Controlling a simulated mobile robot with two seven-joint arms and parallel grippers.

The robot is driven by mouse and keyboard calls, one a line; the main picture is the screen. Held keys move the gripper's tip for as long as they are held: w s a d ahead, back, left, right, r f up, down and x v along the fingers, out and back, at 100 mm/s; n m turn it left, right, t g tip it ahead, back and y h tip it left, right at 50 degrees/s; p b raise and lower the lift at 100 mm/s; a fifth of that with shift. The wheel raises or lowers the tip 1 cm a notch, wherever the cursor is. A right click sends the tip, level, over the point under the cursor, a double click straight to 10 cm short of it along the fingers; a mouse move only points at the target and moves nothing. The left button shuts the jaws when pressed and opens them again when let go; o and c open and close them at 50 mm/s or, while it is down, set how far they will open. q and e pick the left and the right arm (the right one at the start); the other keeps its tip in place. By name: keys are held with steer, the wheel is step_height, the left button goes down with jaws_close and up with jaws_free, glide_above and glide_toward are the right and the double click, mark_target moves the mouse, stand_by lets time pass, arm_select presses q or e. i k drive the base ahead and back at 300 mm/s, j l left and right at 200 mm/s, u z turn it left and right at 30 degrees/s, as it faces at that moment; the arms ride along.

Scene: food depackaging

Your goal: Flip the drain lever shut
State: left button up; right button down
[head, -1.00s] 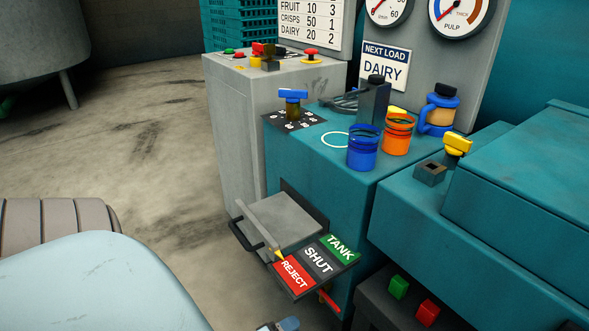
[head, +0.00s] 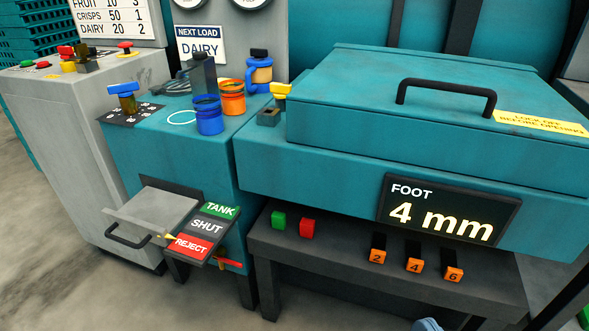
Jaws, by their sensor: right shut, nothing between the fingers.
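A small red lever (head: 230,263) sits low on the front of the teal machine, just below the sign panel. It looks like the drain lever, and it lies nearly level, sloping slightly down to the right. The sign panel (head: 206,227) reads TANK, SHUT and REJECT, and a yellow-tipped pointer (head: 167,237) is at REJECT. Only a small pale part of my right gripper (head: 428,324) shows at the bottom edge, shut and empty, well to the right of the red lever and apart from it. My left gripper is out of view.
A grey drawer (head: 152,213) with a black handle juts out left of the panel. A dark bench (head: 340,260) carries green, red and several orange buttons. Blue (head: 209,118) and orange (head: 232,98) cups stand on the machine top. Open floor lies at lower left.

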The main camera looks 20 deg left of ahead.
mark_target(216, 256)
steer(key=k+j, duration=0.1)
steer(key=k, duration=0.9)
